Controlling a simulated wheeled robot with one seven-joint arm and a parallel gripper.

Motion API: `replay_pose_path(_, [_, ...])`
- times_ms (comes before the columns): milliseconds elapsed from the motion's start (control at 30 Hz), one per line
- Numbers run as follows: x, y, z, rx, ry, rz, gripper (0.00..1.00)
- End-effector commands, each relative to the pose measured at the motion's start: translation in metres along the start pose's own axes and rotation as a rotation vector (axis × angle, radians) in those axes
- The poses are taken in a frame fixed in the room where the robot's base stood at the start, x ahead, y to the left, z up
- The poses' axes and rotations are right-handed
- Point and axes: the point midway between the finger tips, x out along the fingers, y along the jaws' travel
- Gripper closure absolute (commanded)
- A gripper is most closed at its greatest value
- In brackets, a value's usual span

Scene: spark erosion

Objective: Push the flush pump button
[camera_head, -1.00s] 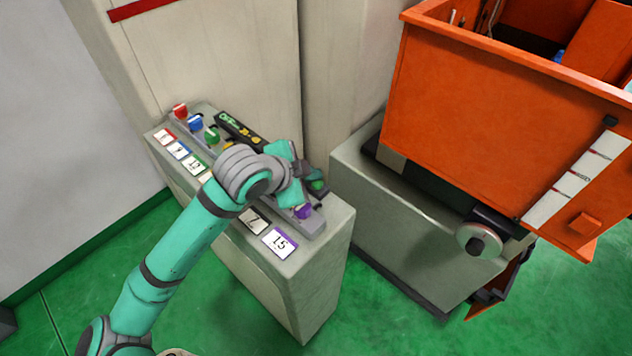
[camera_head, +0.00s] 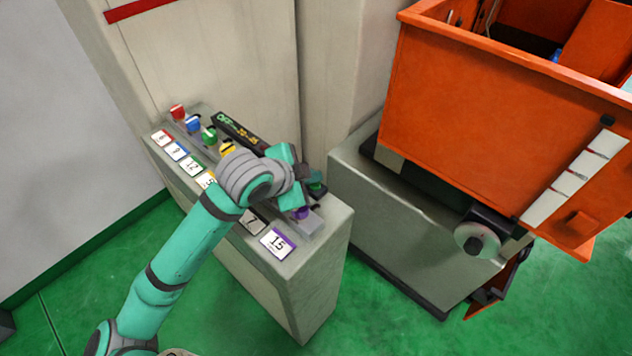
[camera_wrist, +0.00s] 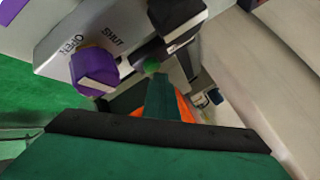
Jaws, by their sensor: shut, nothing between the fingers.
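A small green button (camera_head: 316,187) sits on a dark box at the right end of the control cabinet's top. I take it for the flush pump button, but its label is not readable. The green button also shows in the wrist view (camera_wrist: 152,65), just beyond the tip of my gripper (camera_wrist: 162,84). My gripper is shut and empty, and its teal finger points at the button. In the head view my wrist hides most of the gripper. I cannot tell whether the fingertip touches the button.
A purple valve knob (camera_wrist: 95,70) stands close beside the finger, on a plate marked OPEN and SHUT. A black knob (camera_wrist: 175,18) is near it too. Red (camera_head: 177,112), blue and green knobs line the cabinet's far side. An orange tank (camera_head: 500,120) stands at the right.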

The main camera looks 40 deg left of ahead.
Motion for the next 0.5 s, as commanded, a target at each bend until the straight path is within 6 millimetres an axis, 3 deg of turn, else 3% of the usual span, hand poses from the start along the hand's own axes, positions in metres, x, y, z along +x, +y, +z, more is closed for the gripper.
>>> replay_pose_path(500, [-0.0067, -0.0034, -0.0008, -0.001, 0.0, 0.0, 1.0])
